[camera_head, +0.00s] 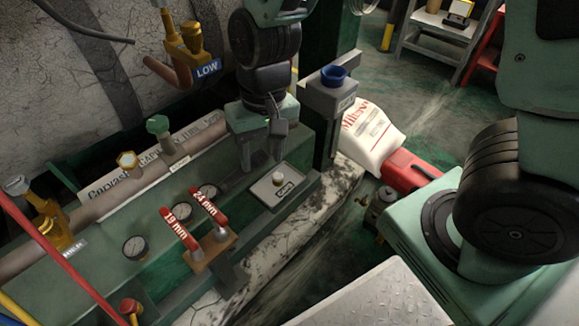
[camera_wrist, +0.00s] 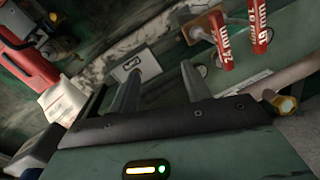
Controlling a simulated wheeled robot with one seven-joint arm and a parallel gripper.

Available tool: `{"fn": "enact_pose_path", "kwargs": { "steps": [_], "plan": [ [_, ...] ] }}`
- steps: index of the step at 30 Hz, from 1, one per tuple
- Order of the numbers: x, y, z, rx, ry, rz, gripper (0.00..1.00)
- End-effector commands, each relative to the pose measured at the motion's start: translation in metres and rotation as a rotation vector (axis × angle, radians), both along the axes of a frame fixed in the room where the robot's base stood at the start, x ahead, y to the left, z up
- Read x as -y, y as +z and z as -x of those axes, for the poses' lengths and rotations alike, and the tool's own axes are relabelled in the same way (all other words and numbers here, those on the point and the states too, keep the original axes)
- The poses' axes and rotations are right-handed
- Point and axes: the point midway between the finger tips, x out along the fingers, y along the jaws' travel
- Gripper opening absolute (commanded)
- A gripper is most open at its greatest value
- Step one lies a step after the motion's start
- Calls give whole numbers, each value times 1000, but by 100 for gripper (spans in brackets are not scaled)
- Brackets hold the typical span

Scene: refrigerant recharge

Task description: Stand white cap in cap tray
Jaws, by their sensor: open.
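The white cap (camera_head: 278,180) is a small pale knob at the middle of the cap tray. It looks upright, with no gripper finger on it. The cap tray (camera_head: 289,191) is a light grey square plate with a black-lettered label, on the green bench. My gripper (camera_head: 261,157) hangs above and a little behind the tray, apart from the cap. In the wrist view my gripper (camera_wrist: 160,75) has its two fingers spread with nothing between them.
Two red-handled wrenches (camera_head: 190,225) stand in a wooden block left of the tray. A grey post with a blue cup (camera_head: 334,75) rises right of my gripper. A pipe with a green-knobbed valve (camera_head: 158,126) runs behind. The bench around the tray is mostly clear.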

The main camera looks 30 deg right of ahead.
Motion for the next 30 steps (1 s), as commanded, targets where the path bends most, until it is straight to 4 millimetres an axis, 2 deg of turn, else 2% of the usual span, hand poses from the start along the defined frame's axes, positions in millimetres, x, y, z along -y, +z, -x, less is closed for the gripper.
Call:
{"fn": "enact_pose_path", "kwargs": {
  "steps": [1, 3, 6, 10, 15, 24, 28, 30],
  "plan": [
    [-9, 20, 21, 15, 98, -19, 48],
    [-16, 39, 50, 32, 241, -25, 48],
    [-17, 59, 85, 61, 415, -10, 48],
    [-12, 71, 114, 93, 570, 26, 48],
    [-8, 76, 127, 108, 646, 52, 48],
    [-8, 77, 127, 107, 647, 52, 48],
    [-8, 88, 127, 107, 646, 52, 48],
    [-8, 100, 127, 107, 645, 52, 48]
  ]
}}
